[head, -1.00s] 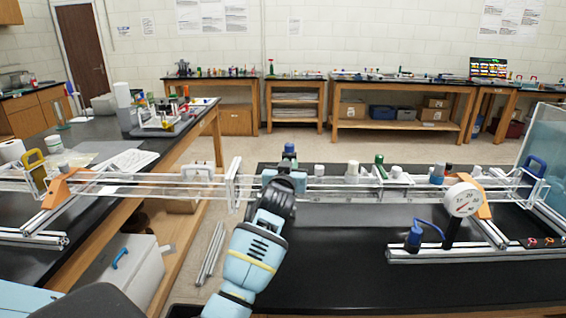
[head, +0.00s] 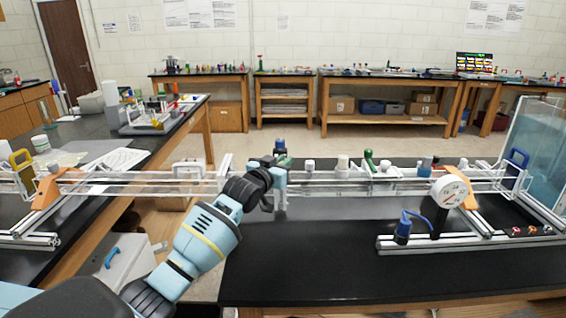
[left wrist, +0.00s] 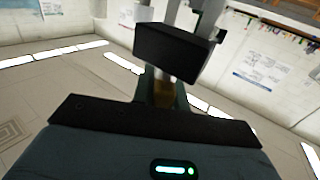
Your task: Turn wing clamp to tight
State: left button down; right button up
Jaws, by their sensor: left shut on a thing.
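My left gripper (head: 276,178) is at the clear rail frame (head: 325,188), left of the frame's middle. It is shut on a small green part that I take for the wing clamp (head: 285,161). In the left wrist view the dark fingers (left wrist: 170,80) have a green and amber piece (left wrist: 163,93) between them. The fingers hide much of the clamp, and I cannot read its angle. A blue-topped part (head: 280,146) stands just behind the gripper. My right gripper is not in view.
Another green-handled part (head: 369,158) is on the frame. The black table (head: 330,265) is clear in front.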

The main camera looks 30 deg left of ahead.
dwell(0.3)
pick_arm(q)
jog(key=c, duration=1.4)
grip_release()
jog(key=shift+s+f, duration=0.1)
jog(key=shift+s, duration=0.55)
jog(key=s, duration=0.6)
jog(key=shift+s, duration=0.3)
